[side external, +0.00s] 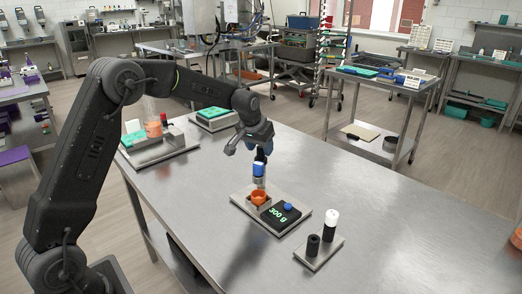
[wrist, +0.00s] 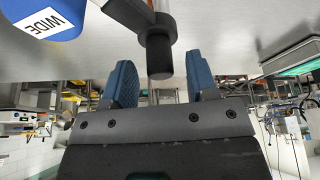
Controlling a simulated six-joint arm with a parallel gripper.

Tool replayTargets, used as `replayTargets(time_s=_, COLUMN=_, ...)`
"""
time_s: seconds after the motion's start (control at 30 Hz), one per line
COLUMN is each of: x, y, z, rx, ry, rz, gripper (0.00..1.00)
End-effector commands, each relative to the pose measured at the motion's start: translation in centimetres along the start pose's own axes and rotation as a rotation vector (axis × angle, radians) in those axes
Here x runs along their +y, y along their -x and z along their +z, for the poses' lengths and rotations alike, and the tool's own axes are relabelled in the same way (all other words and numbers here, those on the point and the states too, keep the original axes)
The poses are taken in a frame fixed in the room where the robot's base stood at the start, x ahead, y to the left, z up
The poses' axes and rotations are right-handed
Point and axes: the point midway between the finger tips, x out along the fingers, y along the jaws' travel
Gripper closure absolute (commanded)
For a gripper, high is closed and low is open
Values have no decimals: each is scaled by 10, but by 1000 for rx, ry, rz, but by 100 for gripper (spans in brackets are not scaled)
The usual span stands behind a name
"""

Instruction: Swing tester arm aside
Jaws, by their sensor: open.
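My gripper (side external: 263,150) is over the steel bench in the side view, just above a blue and white device (side external: 259,171). This device stands over an orange cup (side external: 259,197) on a small plate. In the wrist view my gripper (wrist: 161,76) has its blue ribbed fingers apart. A dark post with a black end (wrist: 159,55) shows between the fingertips, joined to a dark bar; I cannot tell whether it is the tester arm. No contact with the fingers shows.
A black scale reading 300 g (side external: 279,213) sits beside the cup on the plate (side external: 290,228). A small base (side external: 312,262) with black posts and a white-topped one is to its right. Trays stand at the bench's back left. The bench's right is mostly clear.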

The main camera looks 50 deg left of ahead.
Motion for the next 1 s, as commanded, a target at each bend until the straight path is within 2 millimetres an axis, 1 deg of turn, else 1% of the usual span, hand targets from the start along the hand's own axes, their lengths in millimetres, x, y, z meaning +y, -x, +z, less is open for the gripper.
replayTargets(time_s=0.03, x=0, y=-6, z=0, rx=-2, ry=0, rz=0, gripper=47)
replayTargets(time_s=0.2, x=0, y=-17, z=0, rx=0, ry=0, rz=0, gripper=47)
replayTargets(time_s=0.5, x=0, y=-18, z=0, rx=0, ry=0, rz=0, gripper=48)
replayTargets(time_s=1.0, x=0, y=-18, z=0, rx=0, ry=0, rz=0, gripper=96)
